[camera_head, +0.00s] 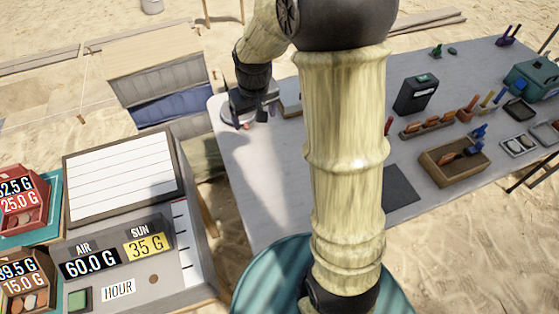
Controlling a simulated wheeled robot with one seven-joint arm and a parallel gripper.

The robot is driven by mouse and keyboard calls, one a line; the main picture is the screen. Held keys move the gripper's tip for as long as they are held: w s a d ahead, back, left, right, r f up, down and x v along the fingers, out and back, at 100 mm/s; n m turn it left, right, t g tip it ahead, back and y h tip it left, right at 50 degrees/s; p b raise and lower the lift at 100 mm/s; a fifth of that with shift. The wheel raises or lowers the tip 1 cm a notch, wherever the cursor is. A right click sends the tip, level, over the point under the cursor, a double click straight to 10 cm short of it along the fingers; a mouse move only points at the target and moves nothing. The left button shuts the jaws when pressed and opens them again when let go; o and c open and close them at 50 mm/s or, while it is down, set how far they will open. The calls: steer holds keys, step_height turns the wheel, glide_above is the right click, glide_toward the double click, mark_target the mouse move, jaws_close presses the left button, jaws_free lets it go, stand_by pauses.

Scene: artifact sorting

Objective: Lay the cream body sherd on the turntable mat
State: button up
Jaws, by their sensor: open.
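My gripper (253,118) is at the far left end of the long grey table (260,180), low over a small round stand (227,116) that looks like the turntable. It is open, and its fingers are small and dark in this view. The gripper and wrist cover most of the stand, so its mat is largely hidden. Small reddish and purple bits show by the fingertips, too small to name. I cannot make out the cream body sherd; it may be hidden behind my gripper or arm.
My pale arm crosses the middle and hides part of the table. On its right are a dark box (416,94), a wooden tray (427,175) with pieces, a dark flat mat (401,187) and a teal case (534,78). A sign board (130,255) stands front left.

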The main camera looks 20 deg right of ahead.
steer(key=s+d+f+m, duration=0.1)
steer(key=s, duration=1.4)
steer(key=shift+f, duration=0.25)
steer(key=shift+s, duration=0.1)
